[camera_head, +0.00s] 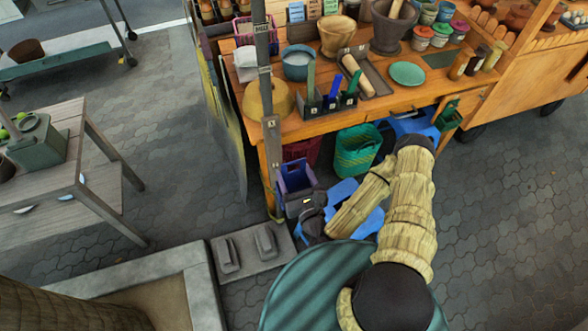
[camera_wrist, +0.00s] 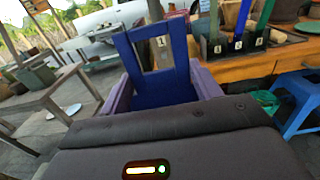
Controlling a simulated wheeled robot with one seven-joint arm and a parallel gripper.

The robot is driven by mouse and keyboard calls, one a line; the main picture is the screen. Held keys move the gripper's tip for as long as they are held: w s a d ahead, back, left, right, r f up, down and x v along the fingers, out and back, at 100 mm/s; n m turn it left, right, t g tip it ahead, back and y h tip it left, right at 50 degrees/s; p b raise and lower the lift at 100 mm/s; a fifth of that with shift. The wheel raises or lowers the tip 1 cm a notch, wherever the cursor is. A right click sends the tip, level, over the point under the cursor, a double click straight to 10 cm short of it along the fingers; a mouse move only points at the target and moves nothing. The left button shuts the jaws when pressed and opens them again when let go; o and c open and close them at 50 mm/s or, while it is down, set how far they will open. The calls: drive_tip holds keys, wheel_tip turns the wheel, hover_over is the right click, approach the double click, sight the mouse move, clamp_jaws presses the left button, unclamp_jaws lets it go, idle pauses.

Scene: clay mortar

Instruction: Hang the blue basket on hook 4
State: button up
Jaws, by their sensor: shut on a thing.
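The blue basket (camera_head: 296,178) hangs upright beside the lower part of a grey post (camera_head: 272,150), at the left front corner of the wooden stall. In the wrist view the basket (camera_wrist: 152,88) shows a blue inner wall and a tall frame-like handle with purple sides. A plate marked 1 (camera_wrist: 161,43) on the post shows through the handle opening. I cannot tell whether the handle touches a hook. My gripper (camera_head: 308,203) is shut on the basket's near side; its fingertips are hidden. More label plates sit higher on the post, including one (camera_head: 262,28); their numbers are too small to read.
The stall counter (camera_head: 400,98) holds bowls, jars and a tool holder (camera_head: 330,103). A green basket (camera_head: 357,150) and a blue stool (camera_head: 412,122) stand under it. A grey wooden table (camera_head: 105,165) is at the left.

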sight(294, 173)
drive_tip(key=shift+p+v, duration=1)
drive_tip(key=shift+v, duration=0.7)
drive_tip(key=shift+w, duration=0.1)
drive_tip(key=shift+w+d+f, duration=0.2)
drive_tip(key=shift+w, duration=0.1)
drive_tip(key=w+d+f+m+h, duration=0.3)
drive_tip(key=w+d+f+h, duration=0.2)
drive_tip(key=w+d, duration=0.4)
drive_tip(key=shift+w+d+f+t, duration=0.35)
drive_tip(key=shift+d+f, duration=0.2)
drive_tip(key=shift+d, duration=0.3)
